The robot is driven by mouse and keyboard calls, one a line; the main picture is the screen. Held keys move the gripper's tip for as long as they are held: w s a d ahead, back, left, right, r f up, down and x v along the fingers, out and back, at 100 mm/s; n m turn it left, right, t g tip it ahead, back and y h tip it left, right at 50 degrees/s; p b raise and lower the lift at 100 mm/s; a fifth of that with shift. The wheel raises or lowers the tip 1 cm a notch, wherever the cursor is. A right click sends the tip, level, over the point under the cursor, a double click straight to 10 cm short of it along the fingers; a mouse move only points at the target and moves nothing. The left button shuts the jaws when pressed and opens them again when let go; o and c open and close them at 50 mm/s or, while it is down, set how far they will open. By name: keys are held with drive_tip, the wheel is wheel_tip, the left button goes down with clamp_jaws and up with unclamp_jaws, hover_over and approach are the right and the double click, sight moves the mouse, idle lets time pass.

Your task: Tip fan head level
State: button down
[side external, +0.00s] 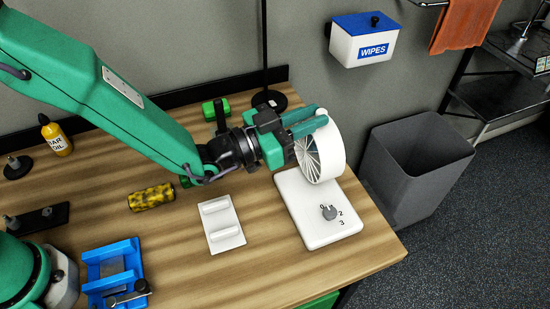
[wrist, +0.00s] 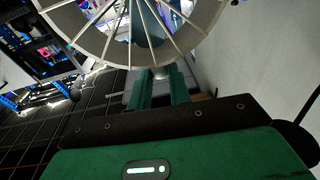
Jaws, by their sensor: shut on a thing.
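The fan head (side external: 330,150) is a white drum with a spoked grille, above the back of a white fan base (side external: 298,205) with a grey knob (side external: 328,212). The grille faces left, toward my arm, and its exact tilt is hard to judge. My gripper (side external: 321,116) reaches in from the left with its green fingers at the top of the head, shut on it. In the wrist view the grille (wrist: 128,52) fills the top, and the gripper's fingers (wrist: 159,90) run up to it. The contact itself and the head's mount are hidden.
A white ridged plate (side external: 222,226), a yellow-black roller (side external: 151,197) and a blue holder (side external: 112,268) lie left on the wooden bench. A black pole stands behind my gripper. A grey bin (side external: 415,160) stands past the right edge.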

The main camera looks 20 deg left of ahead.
drive_tip(key=shift+w+a, duration=0.1)
drive_tip(key=shift+a, duration=0.15)
drive_tip(key=c, duration=1.3)
unclamp_jaws()
drive_tip(key=shift+d, duration=0.1)
drive_tip(key=shift+v, duration=3.95)
